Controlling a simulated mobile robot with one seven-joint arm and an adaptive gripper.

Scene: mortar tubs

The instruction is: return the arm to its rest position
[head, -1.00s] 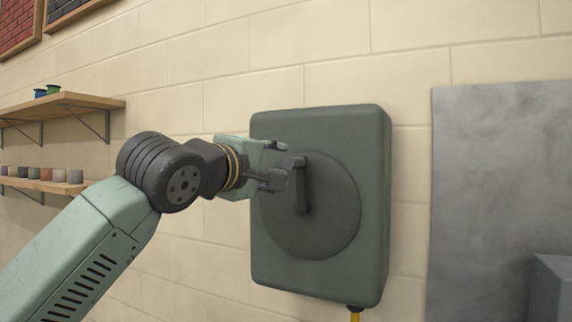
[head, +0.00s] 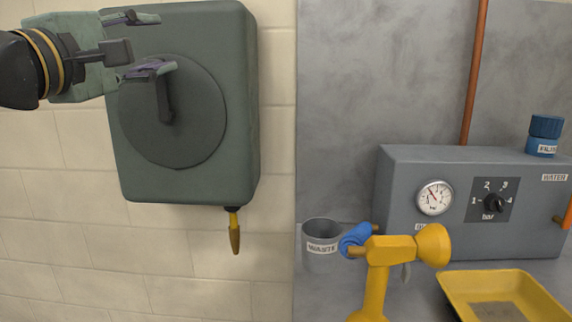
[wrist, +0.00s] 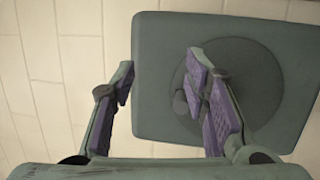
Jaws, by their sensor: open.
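My gripper (head: 148,44) is at the upper left of the head view, in front of a grey-green wall box (head: 185,185). Its two purple-padded fingers are spread with nothing between them.
A yellow-tipped cable (head: 234,232) hangs below the box. Bare wall lies left.

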